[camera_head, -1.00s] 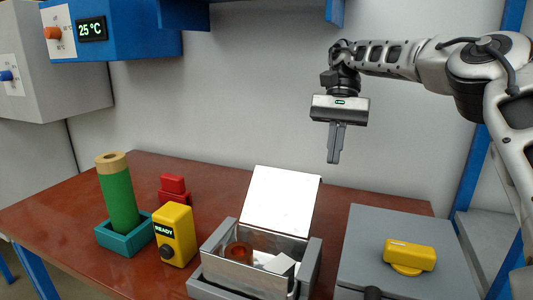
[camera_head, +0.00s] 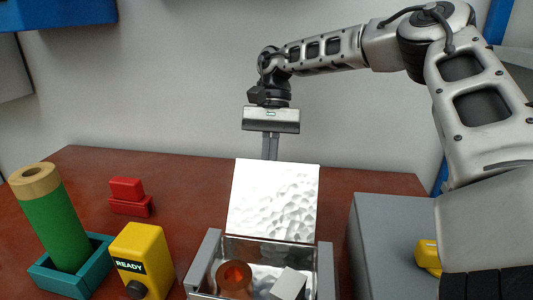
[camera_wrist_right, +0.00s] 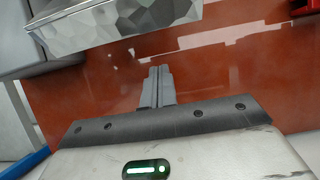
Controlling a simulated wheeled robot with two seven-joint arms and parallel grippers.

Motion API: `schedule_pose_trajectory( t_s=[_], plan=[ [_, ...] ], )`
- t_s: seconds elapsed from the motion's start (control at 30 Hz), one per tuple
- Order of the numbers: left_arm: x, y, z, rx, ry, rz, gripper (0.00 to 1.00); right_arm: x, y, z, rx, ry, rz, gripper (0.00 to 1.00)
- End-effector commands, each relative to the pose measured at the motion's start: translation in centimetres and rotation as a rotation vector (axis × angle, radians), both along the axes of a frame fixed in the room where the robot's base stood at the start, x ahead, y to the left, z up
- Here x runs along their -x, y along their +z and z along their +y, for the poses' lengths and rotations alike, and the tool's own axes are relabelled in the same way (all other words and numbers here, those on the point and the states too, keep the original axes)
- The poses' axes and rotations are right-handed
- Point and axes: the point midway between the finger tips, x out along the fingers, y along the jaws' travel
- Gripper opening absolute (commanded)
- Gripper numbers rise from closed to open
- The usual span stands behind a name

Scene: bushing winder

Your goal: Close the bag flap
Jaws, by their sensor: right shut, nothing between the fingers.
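A silver metal box (camera_head: 327,265) stands open on the table, and its hammered flap (camera_head: 273,200) is raised at the back. An orange-brown ring (camera_head: 234,278) and a white block (camera_head: 288,284) lie inside. No soft bag is visible; the flap is on this box. My right gripper (camera_head: 270,147) is shut and empty, pointing down just above and apparently behind the flap's top edge. Its fingertips look hidden by the flap, so I cannot tell whether they touch it. In the right wrist view the shut fingers (camera_wrist_right: 157,88) point toward the metal box part (camera_wrist_right: 115,25). My left gripper is not in view.
A green roll (camera_head: 52,222) in a teal holder, a yellow READY box (camera_head: 142,255) and red blocks (camera_head: 130,197) stand left of the box. A grey case (camera_head: 375,240) with a yellow knob (camera_head: 428,257) stands at right. The table behind the flap looks clear.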

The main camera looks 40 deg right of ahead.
Motion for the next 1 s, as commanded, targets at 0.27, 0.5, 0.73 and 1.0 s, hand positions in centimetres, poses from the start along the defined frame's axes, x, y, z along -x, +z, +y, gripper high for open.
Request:
schedule_pose_trajectory(
  t_s=[0.27,0.5,0.73,1.0],
  plan=[
    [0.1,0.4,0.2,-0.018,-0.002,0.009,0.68,1.5,2.7,1.9,-0.001,0.0,-0.001,0.0],
    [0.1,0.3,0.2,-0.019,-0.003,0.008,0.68,1.8,2.9,2.1,0.0,-0.001,0.0,0.0],
    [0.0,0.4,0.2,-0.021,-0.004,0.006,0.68,1.8,2.9,2.1,0.001,-0.001,-0.002,0.0],
    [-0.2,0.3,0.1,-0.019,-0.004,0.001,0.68,2.6,3.6,1.7,0.036,-0.02,-0.031,0.0]
  ],
)
